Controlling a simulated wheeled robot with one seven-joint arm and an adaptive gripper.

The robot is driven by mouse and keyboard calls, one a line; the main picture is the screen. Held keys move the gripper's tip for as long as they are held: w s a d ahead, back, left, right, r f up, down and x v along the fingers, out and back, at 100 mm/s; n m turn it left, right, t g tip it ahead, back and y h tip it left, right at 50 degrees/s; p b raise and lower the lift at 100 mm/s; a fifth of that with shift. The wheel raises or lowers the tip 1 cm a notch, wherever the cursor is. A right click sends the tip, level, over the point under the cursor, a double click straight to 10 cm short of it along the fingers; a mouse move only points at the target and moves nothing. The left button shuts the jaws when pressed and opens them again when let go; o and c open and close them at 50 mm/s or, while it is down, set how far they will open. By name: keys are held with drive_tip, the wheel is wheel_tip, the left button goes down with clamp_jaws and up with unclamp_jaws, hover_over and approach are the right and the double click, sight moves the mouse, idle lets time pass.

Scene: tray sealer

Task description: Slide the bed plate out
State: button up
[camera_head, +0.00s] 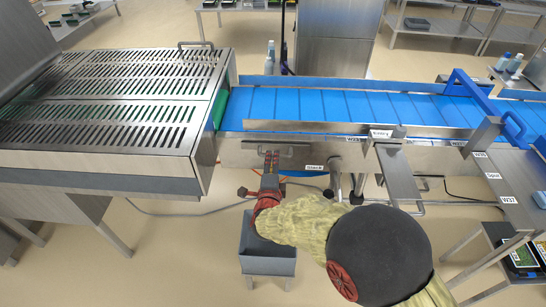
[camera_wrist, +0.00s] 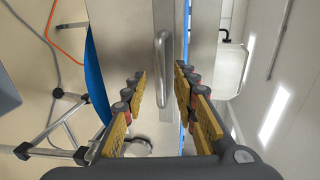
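A steel plate with a bar handle is on the front side of the blue conveyor, and I take it to be the bed plate (camera_head: 240,155). In the wrist view the plate (camera_wrist: 125,35) stands face-on, and its rounded bar handle (camera_wrist: 162,50) runs lengthwise between my fingers. My gripper (camera_wrist: 160,82) is open, one finger on each side of the handle, with gaps on both sides. In the head view my gripper (camera_head: 271,158) is just in front of the plate and hides part of the handle.
The blue conveyor belt (camera_head: 340,103) runs above the plate. A slotted steel cover (camera_head: 110,95) is at the left. A small steel shelf (camera_head: 397,172) juts out at the right. A grey bin (camera_head: 267,262) stands below my arm. A cable lies on the floor.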

drive_tip(key=shift+b+x, duration=0.45)
drive_tip(key=shift+x, duration=1.75)
clamp_jaws()
